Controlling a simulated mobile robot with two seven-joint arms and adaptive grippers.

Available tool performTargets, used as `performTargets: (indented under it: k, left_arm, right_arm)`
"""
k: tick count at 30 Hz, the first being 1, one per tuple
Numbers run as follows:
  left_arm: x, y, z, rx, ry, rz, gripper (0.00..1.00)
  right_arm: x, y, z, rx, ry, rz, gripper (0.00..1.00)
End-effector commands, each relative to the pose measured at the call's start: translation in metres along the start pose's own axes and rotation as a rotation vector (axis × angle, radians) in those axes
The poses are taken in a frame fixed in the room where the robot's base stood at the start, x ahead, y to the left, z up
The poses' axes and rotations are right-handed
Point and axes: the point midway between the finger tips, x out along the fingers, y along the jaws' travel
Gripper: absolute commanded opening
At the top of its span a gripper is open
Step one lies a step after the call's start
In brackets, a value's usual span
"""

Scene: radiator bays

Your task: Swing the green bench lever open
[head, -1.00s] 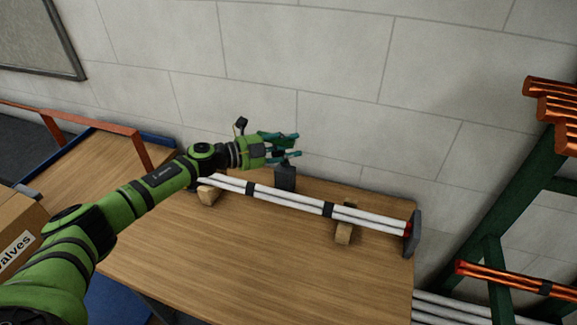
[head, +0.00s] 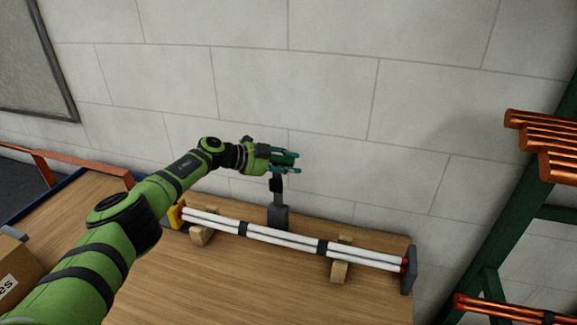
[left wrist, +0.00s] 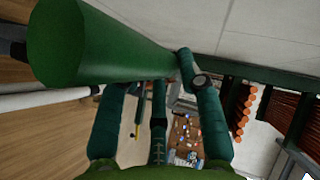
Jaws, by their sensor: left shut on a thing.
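The green bench lever has a dark green round handle (head: 283,157) on a dark arm that stands up from a grey-black base (head: 278,216) at the back edge of the wooden bench. My left gripper (head: 293,163) is shut on the handle above the base. In the left wrist view the handle (left wrist: 110,45) is a large green cylinder across the top left, against the fingers (left wrist: 195,85). Part of the handle is hidden by the fingers in the head view. My right gripper is not in view.
White pipes (head: 285,240) lie on wooden blocks along the bench (head: 225,285), in front of the lever base. A grey end plate (head: 408,270) stands at their right end. The block wall (head: 325,100) is close behind. A rack with copper pipes (head: 545,145) stands at the right.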

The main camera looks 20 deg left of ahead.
Motion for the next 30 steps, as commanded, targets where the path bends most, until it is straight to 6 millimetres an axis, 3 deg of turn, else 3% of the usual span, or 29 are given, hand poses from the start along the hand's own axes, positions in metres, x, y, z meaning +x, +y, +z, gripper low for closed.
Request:
performTargets:
  k: [1, 13, 14, 15, 16, 30]
  left_arm:
    - [-0.0066, -0.0053, 0.0106, 0.005, -0.033, -0.011, 0.00]
    - [-0.0067, -0.0070, 0.0104, 0.002, -0.032, -0.011, 0.00]
    - [-0.0067, -0.0071, 0.0104, 0.002, -0.032, -0.011, 0.40]
    - [-0.0067, -0.0072, 0.0104, 0.002, -0.032, -0.011, 0.56]
    - [-0.0067, -0.0072, 0.0103, 0.002, -0.032, -0.011, 0.61]
    - [-0.0065, -0.0067, 0.0103, -0.002, -0.031, -0.012, 0.61]
  right_arm:
    - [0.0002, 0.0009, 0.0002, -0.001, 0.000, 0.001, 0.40]
    - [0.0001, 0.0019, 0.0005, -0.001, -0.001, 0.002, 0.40]
    - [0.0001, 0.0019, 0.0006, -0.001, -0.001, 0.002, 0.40]
    - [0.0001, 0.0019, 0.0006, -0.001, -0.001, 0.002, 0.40]
    - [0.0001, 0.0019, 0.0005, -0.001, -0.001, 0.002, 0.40]
    - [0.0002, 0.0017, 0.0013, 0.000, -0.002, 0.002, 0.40]
